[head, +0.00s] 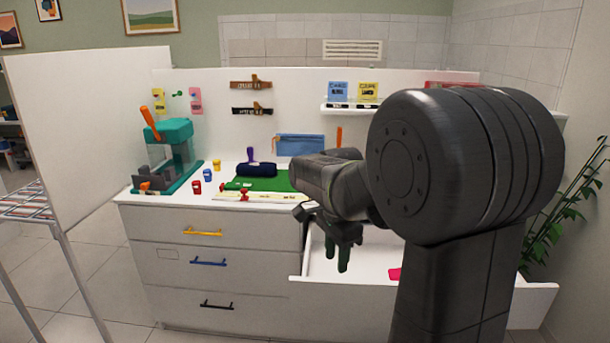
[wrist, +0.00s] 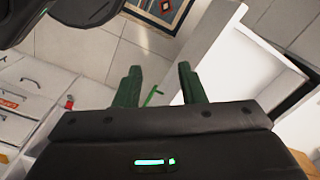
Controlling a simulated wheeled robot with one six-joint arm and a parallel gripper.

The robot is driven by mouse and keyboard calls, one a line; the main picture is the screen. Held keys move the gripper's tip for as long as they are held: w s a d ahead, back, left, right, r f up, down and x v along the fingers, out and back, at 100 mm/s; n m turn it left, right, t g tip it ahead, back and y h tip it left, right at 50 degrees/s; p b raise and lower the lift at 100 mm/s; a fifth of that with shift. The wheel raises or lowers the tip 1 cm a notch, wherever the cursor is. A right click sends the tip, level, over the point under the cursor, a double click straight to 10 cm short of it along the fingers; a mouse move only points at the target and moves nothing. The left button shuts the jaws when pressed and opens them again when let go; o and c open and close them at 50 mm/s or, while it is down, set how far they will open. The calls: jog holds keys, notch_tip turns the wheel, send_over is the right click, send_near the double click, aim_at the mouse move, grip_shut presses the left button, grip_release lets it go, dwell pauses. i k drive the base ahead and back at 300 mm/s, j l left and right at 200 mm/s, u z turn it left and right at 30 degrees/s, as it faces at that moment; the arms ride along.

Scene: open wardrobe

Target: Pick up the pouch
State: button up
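A flat blue pouch-like item (head: 300,144) leans against the white back panel on the counter. A dark navy soft case (head: 257,169) lies on a green mat (head: 266,184); I cannot tell which of the two is the pouch. My gripper (head: 342,262) hangs fingers-down above the open drawer (head: 373,263), in front of the counter and to the right of both items. In the wrist view my gripper (wrist: 159,78) has its two green fingers apart with nothing held between them. Neither pouch-like item shows clearly in the wrist view.
A teal machine (head: 170,150) stands at the counter's left, with small red, blue and yellow items beside it. A pink item (head: 394,274) lies in the open drawer. A plant (head: 560,210) stands at the right. My arm hides the counter's right part.

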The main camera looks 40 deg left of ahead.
aim_at(235, 186)
jog(key=j+z, duration=0.2)
jog(key=j, duration=0.35)
jog(key=i+j+z, duration=0.15)
jog(key=j, duration=0.4)
jog(key=k+j+z, duration=0.2)
jog(key=j, duration=0.35)
jog(key=j+z, duration=0.15)
jog(key=j, duration=0.45)
jog(key=j+z, duration=0.2)
jog(key=j, duration=0.35)
jog(key=k+j+z, duration=0.15)
jog(key=j, duration=0.4)
jog(key=k+j, duration=0.1)
jog(key=j, duration=0.75)
jog(key=k+j, duration=0.15)
jog(key=j, duration=0.25)
